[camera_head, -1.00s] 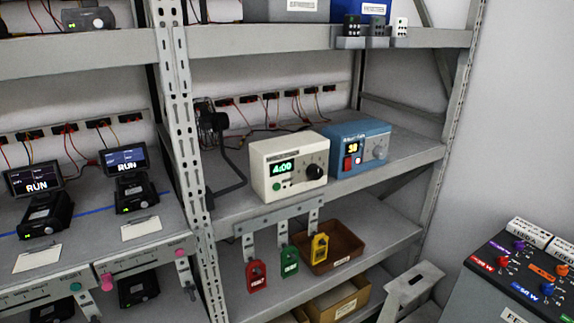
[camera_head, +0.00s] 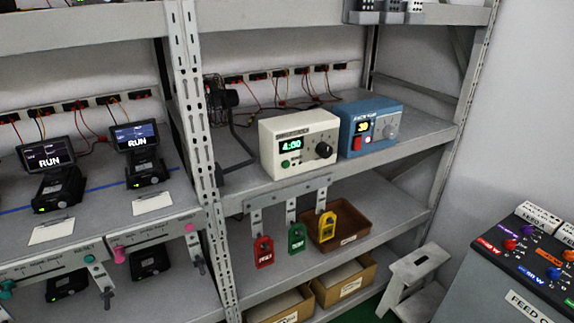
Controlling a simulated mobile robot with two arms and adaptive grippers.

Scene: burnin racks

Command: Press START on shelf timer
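The likely shelf timer is a cream box (camera_head: 300,143) on the middle shelf of the right-hand rack. Its green display (camera_head: 291,146) reads 4:00. A green button (camera_head: 285,163) sits below the display and a black knob (camera_head: 324,150) is at its right. The button's label is too small to read. A blue box (camera_head: 370,128) with a small lit display, a red switch and a grey knob stands right beside it. Neither of my grippers is in the head view.
Red, green and yellow tags (camera_head: 297,238) hang from a bracket under the shelf edge. A brown bin (camera_head: 345,222) is behind them. Left shelves hold dark devices showing RUN (camera_head: 58,185). A control console (camera_head: 520,260) and a grey step stool (camera_head: 415,270) stand at right.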

